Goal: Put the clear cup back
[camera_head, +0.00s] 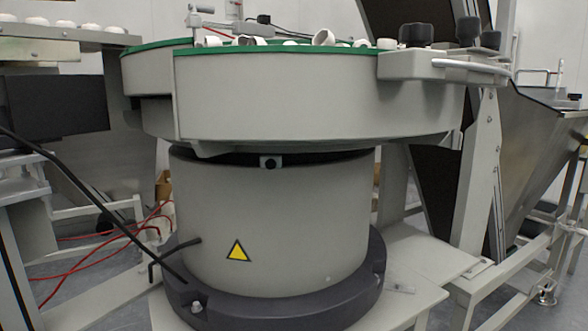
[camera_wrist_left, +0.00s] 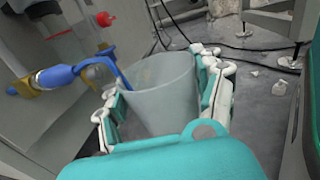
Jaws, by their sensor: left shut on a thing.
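The clear cup (camera_wrist_left: 158,100) looks grey and see-through in the left wrist view. It sits between the two white-and-teal fingers of my left gripper (camera_wrist_left: 163,88), which is shut on its sides. The cup's open rim faces up in this picture, and its lower part is hidden behind the teal gripper body. Neither the cup nor either gripper shows in the head view. My right gripper is in neither view.
In the head view, a grey bowl feeder (camera_head: 300,95) with a green rim holds white caps. A steel hopper (camera_head: 525,150) stands at right. In the left wrist view, a blue fitting (camera_wrist_left: 60,76) is close left of the cup; the grey floor (camera_wrist_left: 262,120) shows at right.

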